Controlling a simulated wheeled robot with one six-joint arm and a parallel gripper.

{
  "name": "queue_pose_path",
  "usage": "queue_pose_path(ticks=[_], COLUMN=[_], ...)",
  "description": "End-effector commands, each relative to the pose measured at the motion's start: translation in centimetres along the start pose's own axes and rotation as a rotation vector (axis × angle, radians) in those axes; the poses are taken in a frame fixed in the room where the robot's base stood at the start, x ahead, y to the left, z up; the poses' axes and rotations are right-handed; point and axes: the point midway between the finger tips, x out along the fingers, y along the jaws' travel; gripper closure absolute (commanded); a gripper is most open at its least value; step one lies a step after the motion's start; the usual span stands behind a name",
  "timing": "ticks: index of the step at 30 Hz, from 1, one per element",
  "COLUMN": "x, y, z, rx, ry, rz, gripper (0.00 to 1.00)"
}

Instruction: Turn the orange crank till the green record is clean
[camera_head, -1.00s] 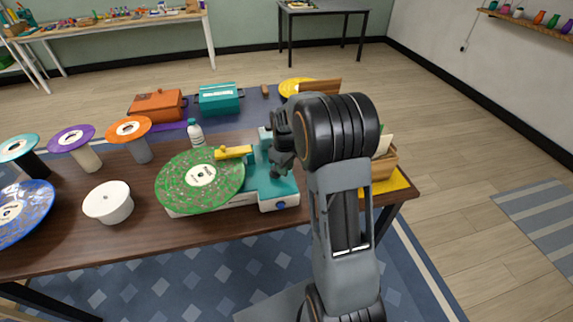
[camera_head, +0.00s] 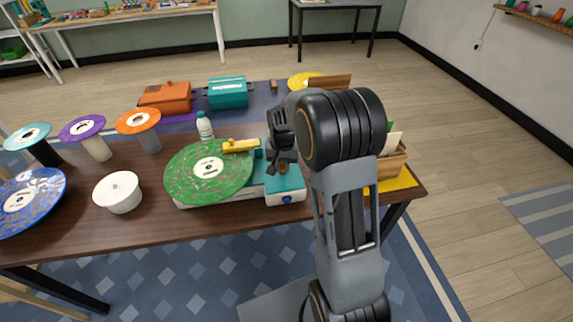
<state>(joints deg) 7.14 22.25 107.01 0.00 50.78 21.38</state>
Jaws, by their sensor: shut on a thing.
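The green record (camera_head: 185,178) lies flat on a teal and white cleaning machine (camera_head: 288,190) on the brown table. It has a white label and some pale streaks and specks on its surface. A yellow arm (camera_head: 240,146) reaches over its far right edge. My gripper (camera_head: 283,160) points down over the right part of the machine and is shut on the orange crank (camera_head: 283,168). Only a small orange bit of the crank shows; the fingers and my arm hide the rest.
A white lidded pot (camera_head: 118,194), a blue record (camera_head: 40,196) and several records on stands are to the left. A bottle (camera_head: 205,127), an orange box (camera_head: 165,98) and a teal box (camera_head: 228,93) stand behind. A wooden crate (camera_head: 393,164) is right of my arm.

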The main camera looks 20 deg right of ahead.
Motion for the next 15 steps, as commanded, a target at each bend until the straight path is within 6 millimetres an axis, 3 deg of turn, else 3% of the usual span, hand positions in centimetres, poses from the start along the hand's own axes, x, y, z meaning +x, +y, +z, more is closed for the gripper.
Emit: queue_pose_path(ticks=[15], x=[-0.1], y=[-2.0], z=[-0.2], rx=[0.485], ry=[0.001], rz=[-0.001], gripper=[1.0])
